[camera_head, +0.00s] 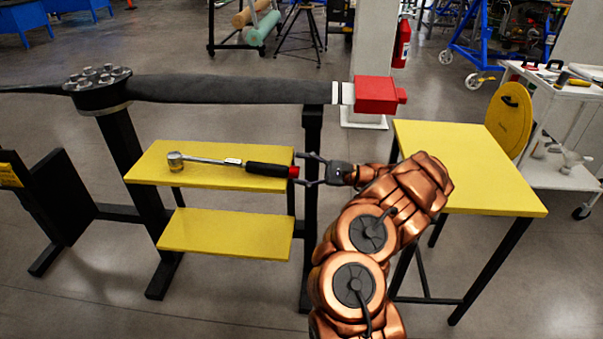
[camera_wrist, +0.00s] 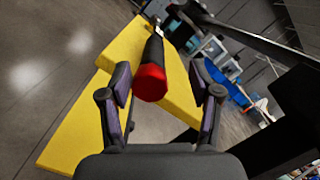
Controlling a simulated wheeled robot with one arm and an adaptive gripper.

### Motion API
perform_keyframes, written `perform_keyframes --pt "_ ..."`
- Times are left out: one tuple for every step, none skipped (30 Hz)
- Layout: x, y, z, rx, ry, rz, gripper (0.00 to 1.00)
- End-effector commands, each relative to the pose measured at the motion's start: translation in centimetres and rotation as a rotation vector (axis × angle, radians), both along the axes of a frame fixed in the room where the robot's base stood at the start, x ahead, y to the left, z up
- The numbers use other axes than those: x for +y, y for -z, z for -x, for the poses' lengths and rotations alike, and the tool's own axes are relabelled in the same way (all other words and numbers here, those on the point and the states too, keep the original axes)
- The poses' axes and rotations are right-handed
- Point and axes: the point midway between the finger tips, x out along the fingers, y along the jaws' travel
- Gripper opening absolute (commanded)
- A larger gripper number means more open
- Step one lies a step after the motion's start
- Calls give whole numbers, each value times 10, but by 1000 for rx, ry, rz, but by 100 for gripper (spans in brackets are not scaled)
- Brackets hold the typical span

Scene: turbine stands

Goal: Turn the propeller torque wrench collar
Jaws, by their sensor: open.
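The torque wrench (camera_head: 250,168) lies on the upper yellow shelf, with its round head at the left and its black handle at the right. Its red end collar (camera_head: 293,172) points right, toward my gripper. My gripper (camera_head: 301,169) is open at the right end of the shelf, its fingers near the collar. In the wrist view the red collar (camera_wrist: 151,83) shows end-on between the two open fingers (camera_wrist: 164,90). I cannot tell whether a finger touches it. The propeller (camera_head: 230,89) lies level above the shelf, with a red cover on its right tip.
The upper shelf (camera_head: 145,172) and the lower shelf (camera_head: 225,235) sit in a black stand with a post (camera_head: 312,130) close behind my gripper. A yellow table (camera_head: 470,165) stands at the right. The lower shelf is bare.

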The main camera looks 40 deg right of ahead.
Motion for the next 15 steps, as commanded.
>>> perform_keyframes --pt "0 -7 0 -3 1 1 63" --pt "0 -12 0 -3 1 2 63" --pt "0 -18 0 -5 2 3 63" --pt "0 -22 0 -5 2 3 63" --pt "0 -27 0 -6 1 2 63" --pt "0 -32 0 -6 1 3 63" --pt "0 -36 0 -6 1 2 63" --pt "0 -40 0 -5 1 2 63" --pt "0 -45 0 -4 0 3 63" --pt "0 -49 0 -4 0 3 63" --pt "0 -53 0 -5 -1 2 63" --pt "0 -59 0 -5 -1 2 63" --pt "1 -62 0 -5 -1 2 63" --pt "1 -66 0 -5 -1 3 63" --pt "1 -70 0 -5 -1 3 63"
